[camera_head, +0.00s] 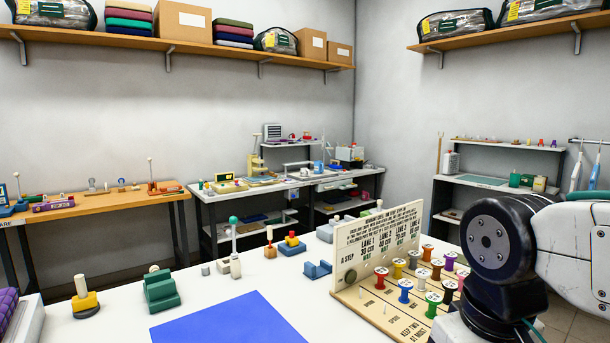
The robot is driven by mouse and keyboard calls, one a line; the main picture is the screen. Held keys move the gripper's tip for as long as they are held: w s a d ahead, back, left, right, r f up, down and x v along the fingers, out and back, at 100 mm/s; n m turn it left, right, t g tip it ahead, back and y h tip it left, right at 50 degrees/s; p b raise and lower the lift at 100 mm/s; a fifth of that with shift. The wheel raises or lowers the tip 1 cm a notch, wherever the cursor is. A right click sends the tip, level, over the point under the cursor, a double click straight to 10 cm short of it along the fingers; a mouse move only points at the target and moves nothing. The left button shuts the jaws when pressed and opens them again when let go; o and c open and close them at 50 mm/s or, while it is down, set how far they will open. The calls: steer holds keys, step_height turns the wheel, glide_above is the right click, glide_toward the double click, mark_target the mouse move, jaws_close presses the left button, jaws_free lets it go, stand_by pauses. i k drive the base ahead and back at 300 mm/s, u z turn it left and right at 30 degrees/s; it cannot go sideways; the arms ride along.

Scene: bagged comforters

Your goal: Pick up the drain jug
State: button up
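I cannot single out the drain jug for sure. A small whitish jug-like container (450,163) stands at the left end of the dark shelf unit on the right, far from me. A green container (515,180) and a pale one (539,184) stand further right on the same unit. A small blue item (318,167) on the back counter is too small to make out. Part of my arm fills the right edge, white with a black joint. My gripper is outside the picture.
A white table in front holds a blue mat (226,322), a lettered board with colored spools (405,290), and several small block pieces. A wooden bench (95,205) stands left and a cluttered counter (290,183) behind. Wall shelves (180,43) carry bagged comforters and boxes. Floor shows at right.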

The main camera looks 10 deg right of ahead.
mark_target(304, 172)
steer(key=z, duration=1.85)
steer(key=i, duration=5.5)
steer(key=u, duration=2.95)
steer(key=i, duration=1.8)
